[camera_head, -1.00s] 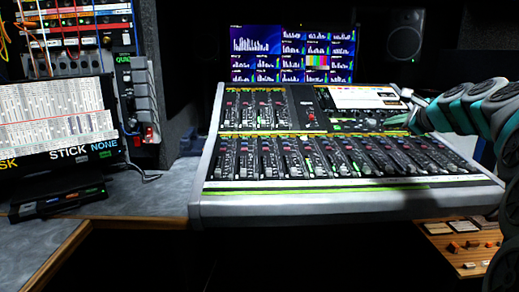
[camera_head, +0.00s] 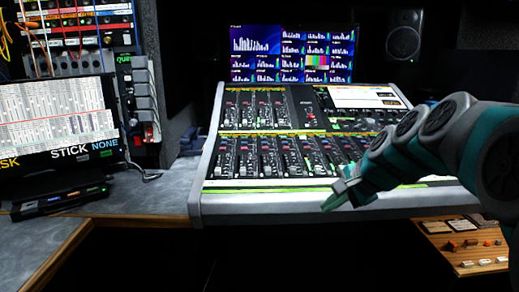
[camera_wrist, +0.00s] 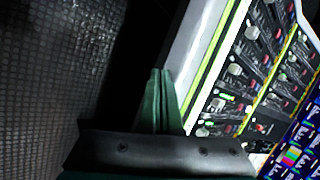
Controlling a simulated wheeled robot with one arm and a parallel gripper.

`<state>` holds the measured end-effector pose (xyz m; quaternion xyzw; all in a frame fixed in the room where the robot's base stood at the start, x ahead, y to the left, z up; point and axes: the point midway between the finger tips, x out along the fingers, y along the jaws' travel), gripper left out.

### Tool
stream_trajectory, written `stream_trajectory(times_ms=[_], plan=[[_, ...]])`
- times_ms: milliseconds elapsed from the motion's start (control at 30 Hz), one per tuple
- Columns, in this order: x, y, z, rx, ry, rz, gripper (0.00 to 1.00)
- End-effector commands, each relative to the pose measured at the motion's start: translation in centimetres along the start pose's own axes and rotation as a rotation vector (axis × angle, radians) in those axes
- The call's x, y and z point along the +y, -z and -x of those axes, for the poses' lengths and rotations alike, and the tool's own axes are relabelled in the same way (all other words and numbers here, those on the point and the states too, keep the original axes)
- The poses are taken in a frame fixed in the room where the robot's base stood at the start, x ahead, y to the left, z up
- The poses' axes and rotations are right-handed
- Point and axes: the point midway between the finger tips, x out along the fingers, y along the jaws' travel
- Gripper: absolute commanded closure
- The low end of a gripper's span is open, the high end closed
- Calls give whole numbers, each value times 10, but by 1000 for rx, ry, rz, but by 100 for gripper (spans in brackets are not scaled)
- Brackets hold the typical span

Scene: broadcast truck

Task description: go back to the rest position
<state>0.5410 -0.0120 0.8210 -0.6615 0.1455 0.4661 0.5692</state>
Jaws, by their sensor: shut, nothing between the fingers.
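My gripper (camera_head: 332,203) is at the front edge of the mixing console (camera_head: 225,210), right of the middle in the head view. My teal and grey arm reaches in from the right and covers the console's right-hand faders. In the wrist view my gripper (camera_wrist: 160,75) shows as two green fingers close together with nothing between them. The console's pale front edge (camera_wrist: 196,45) runs right beside them there. I cannot tell whether the fingers touch the edge.
A desk (camera_head: 150,200) with a wooden edge and a monitor (camera_head: 60,115) stands at the left. A wide screen (camera_head: 290,55) and a speaker (camera_head: 403,35) are behind the console. A wooden panel with small blocks (camera_head: 465,255) is low at the right. The space below the console front is dark.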

Motion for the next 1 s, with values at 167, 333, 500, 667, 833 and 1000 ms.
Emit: stream_trajectory(times_ms=[167,333,500,667,833,1000], plan=[[98,-73,-8,-86,-230,330,100],[205,-121,2,-205,-450,642,100],[297,-145,24,-334,-625,886,100],[343,-152,38,-414,-711,1007,100],[354,-153,43,-435,-733,1041,100],[354,-153,42,-434,-732,1039,100]])
